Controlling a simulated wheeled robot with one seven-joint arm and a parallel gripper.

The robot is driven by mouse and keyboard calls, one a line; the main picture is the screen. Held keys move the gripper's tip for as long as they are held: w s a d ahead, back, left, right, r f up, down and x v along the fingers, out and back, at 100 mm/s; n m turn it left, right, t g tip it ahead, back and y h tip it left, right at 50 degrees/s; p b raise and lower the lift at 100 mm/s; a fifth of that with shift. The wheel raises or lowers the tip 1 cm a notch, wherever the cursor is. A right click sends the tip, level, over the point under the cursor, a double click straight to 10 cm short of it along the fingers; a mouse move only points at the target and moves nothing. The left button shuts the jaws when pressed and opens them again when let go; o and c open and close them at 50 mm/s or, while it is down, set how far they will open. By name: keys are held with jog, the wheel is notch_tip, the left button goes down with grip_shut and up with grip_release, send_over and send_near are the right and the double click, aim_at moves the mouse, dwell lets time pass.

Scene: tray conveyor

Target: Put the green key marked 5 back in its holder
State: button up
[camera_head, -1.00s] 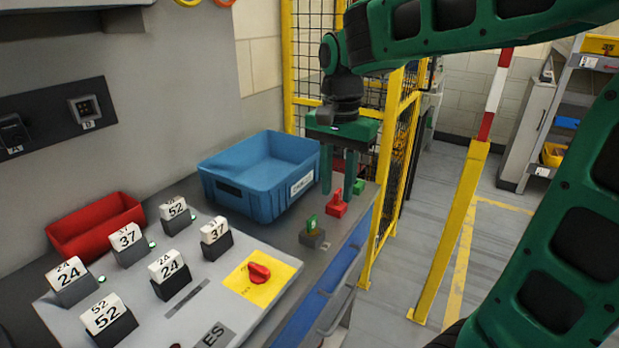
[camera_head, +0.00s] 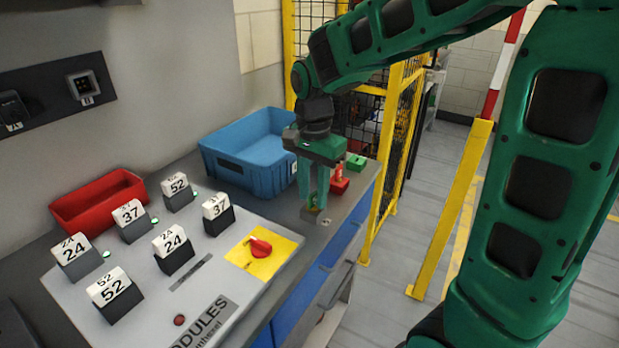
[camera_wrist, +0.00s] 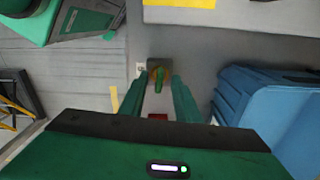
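A green key (camera_wrist: 158,79) stands upright on a small grey block (camera_wrist: 155,64) near the right edge of the bench; its number cannot be read. In the head view my fingers mostly hide this key, and part of the grey block (camera_head: 316,217) shows. My gripper (camera_head: 314,203) points down at it. In the wrist view my fingers are apart, one on each side of the key, with gaps visible. A green block (camera_head: 356,161), with no key seen in it, lies at the bench's back right corner. A red block (camera_head: 339,186) with a red key (camera_head: 339,172) stands between them.
A blue bin (camera_head: 250,155) stands left of my gripper. A red tray (camera_head: 98,202) lies by the wall. A sloped panel (camera_head: 200,290) holds several numbered flip blocks and a red knob (camera_head: 260,248). A yellow mesh fence (camera_head: 396,150) stands beyond the bench's right edge.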

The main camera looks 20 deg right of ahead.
aim_at(313, 193)
jog(key=shift+f, duration=0.5)
grip_shut()
jog(key=shift+r, duration=1.9)
jog(key=shift+r, duration=1.95)
